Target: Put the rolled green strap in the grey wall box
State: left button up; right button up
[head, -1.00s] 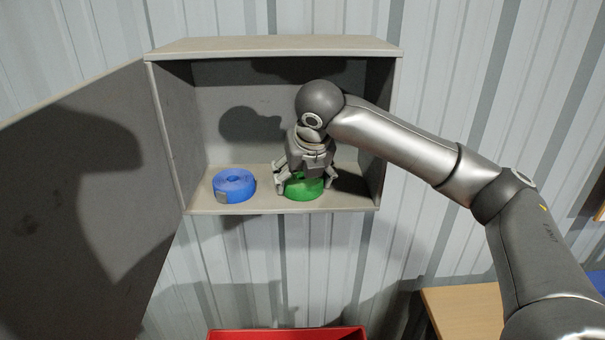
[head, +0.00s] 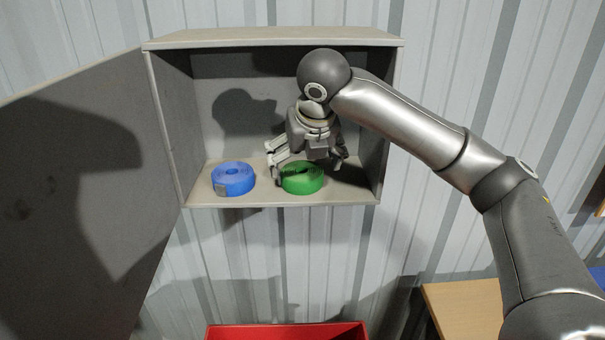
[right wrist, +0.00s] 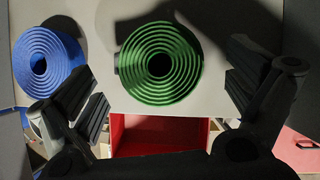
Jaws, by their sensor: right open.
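The rolled green strap (head: 302,179) lies flat on the floor of the grey wall box (head: 270,43), right of the middle. In the right wrist view the strap (right wrist: 160,63) shows its coil from above, between the spread fingers and touching neither. My right gripper (head: 305,166) is open inside the box, just above and behind the strap; its fingers also show in the right wrist view (right wrist: 165,100). The box's door stands open at the left. My left gripper is not in view.
A rolled blue strap (head: 233,178) lies on the box floor left of the green one, with a gap between them. A red bin (head: 287,332) stands below the box. A wooden tabletop (head: 462,305) is at the lower right.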

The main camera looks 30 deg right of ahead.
jog(key=b+v, duration=0.1)
jog(key=v, duration=0.7)
jog(key=shift+s+r+b, duration=0.2)
jog(key=shift+r+b, duration=0.1)
jog(key=shift+b, duration=0.05)
